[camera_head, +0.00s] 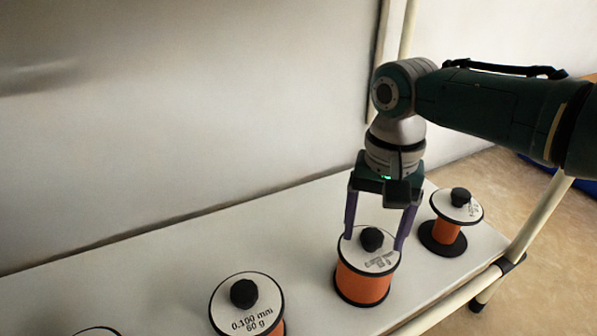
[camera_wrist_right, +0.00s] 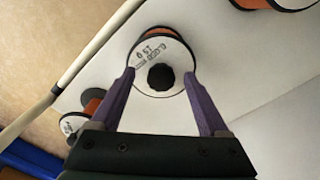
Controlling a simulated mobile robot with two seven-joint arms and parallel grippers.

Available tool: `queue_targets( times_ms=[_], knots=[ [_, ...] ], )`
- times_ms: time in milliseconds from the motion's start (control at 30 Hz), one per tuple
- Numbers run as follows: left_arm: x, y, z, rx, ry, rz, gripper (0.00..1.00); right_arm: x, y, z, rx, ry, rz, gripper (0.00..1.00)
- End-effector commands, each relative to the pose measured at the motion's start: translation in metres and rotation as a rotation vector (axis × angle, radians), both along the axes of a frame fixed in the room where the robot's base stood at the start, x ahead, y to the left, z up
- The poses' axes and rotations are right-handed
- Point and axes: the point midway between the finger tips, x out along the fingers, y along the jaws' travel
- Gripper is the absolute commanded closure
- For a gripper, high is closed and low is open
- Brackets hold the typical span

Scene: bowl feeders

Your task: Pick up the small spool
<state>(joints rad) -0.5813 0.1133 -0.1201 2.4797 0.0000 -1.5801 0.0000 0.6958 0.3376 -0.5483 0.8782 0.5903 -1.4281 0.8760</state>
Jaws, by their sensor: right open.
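A spool of orange wire (camera_head: 362,285) with a white top disc and a black knob stands upright on the white shelf. My right gripper (camera_head: 373,243) points down over it, open, its two purple fingers on either side of the knob at the top disc's edges. In the right wrist view the spool's knob (camera_wrist_right: 160,77) shows between the fingertips of the right gripper (camera_wrist_right: 158,74). I cannot tell whether the fingers touch the disc. A narrower orange spool (camera_head: 446,232) on a black base stands to the right. My left gripper is out of view.
Another spool (camera_head: 246,305), labelled 0.100 mm 60 g, stands to the left, and one more disc edge (camera_head: 97,331) shows at the bottom left. A wall rises behind the white shelf (camera_head: 190,265). A pale tube frame (camera_head: 537,215) runs along the right end.

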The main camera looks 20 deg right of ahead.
Motion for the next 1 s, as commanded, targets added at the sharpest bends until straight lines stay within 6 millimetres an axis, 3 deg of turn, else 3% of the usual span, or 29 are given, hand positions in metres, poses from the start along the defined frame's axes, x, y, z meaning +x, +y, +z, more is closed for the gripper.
queue_targets(
  times_ms=[233,900,1000],
  knots=[
    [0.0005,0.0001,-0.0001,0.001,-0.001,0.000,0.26,0.0004,-0.0002,-0.0001,0.000,-0.001,-0.001,0.24],
    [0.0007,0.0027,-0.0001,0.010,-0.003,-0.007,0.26,0.0004,0.0000,-0.0003,0.000,-0.001,0.000,0.99],
    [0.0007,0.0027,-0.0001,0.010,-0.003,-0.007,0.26,0.0004,0.0000,-0.0003,0.000,-0.001,0.000,1.00]
  ],
)
